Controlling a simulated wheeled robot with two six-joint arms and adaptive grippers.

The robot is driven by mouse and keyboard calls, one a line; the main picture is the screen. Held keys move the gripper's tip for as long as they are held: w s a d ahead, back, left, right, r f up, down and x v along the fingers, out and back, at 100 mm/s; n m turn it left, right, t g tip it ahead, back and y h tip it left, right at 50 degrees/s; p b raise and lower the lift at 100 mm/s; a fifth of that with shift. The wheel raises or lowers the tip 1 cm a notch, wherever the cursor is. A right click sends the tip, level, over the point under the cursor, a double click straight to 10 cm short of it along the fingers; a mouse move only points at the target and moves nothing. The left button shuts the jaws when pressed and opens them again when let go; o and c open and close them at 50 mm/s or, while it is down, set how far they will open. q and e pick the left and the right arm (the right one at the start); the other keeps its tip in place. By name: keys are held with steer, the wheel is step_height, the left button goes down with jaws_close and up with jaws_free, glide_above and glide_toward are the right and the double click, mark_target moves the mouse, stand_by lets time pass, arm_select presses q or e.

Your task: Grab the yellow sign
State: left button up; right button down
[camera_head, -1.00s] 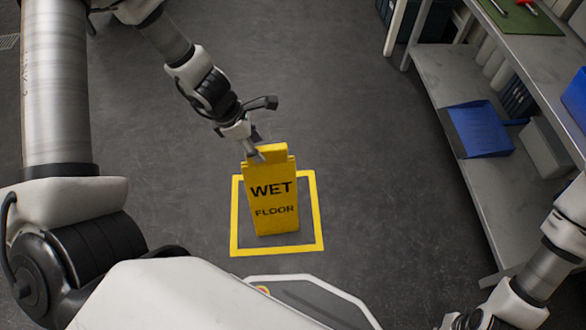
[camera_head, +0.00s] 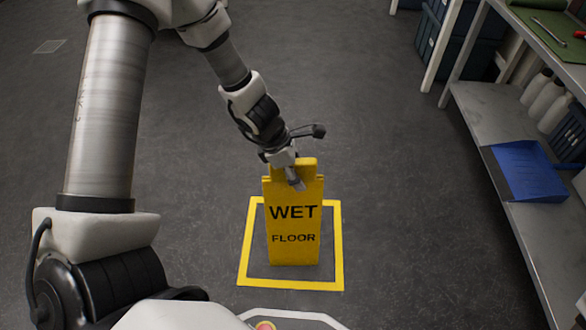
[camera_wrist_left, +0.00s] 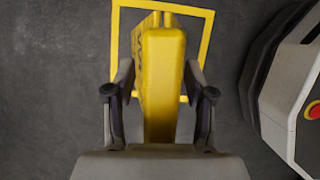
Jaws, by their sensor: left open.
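The yellow sign (camera_head: 293,222), marked "WET FLOOR", stands upright on the dark floor inside a yellow square outline. My left gripper (camera_head: 290,180) is at the top of the sign and hides part of its upper edge. In the left wrist view, the top of the sign (camera_wrist_left: 162,90) lies between the two fingers of my left gripper (camera_wrist_left: 162,95). The fingers are open, with a gap showing on each side of the sign. My right gripper is not in view.
The yellow floor outline (camera_head: 339,250) surrounds the sign's base. The floor between sign and shelf is clear.

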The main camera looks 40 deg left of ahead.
arm_select(q)
steer(key=shift+f, duration=0.2)
stand_by(0.3)
jaws_close()
